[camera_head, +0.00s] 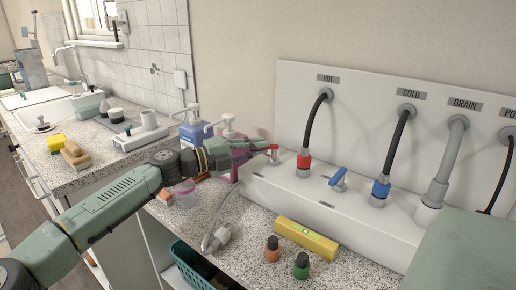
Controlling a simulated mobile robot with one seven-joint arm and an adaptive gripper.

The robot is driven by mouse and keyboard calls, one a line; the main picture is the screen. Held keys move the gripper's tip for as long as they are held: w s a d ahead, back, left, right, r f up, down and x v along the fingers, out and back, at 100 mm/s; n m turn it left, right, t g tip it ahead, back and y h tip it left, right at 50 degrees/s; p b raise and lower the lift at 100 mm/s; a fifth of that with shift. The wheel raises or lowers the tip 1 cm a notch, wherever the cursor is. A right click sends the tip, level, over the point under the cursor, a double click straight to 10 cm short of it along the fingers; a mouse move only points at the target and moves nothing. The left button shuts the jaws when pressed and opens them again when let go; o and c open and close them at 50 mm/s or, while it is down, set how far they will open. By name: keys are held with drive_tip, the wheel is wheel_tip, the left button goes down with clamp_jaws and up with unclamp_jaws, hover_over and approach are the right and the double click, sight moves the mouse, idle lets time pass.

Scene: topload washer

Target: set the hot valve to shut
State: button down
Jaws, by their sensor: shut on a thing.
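The hot valve (274,156) is a small valve with a red handle on the white ledge, left of the red hose collar (304,160) under the HOT label (327,78). My gripper (269,149) reaches in from the left and is shut at the red handle. The fingers partly cover the handle, so its exact angle is hard to tell. The cold valve (339,179) with a blue lever stands apart to the right, near the blue hose collar (380,188).
A purple-pink container (239,150) and pump bottles (194,130) stand close behind my gripper. A green box-like surface (470,235) fills the lower right.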

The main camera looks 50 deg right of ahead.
drive_tip(key=shift+w+d+m+g+y, duration=0.2)
drive_tip(key=shift+m+g+y, duration=0.1)
drive_tip(key=shift+m+g, duration=0.3)
drive_tip(key=shift+g, duration=0.4)
drive_tip(key=c, duration=1.7)
unclamp_jaws()
drive_tip(key=v, duration=1.2)
drive_tip(key=shift+o, duration=0.2)
drive_tip(key=shift+r, duration=0.15)
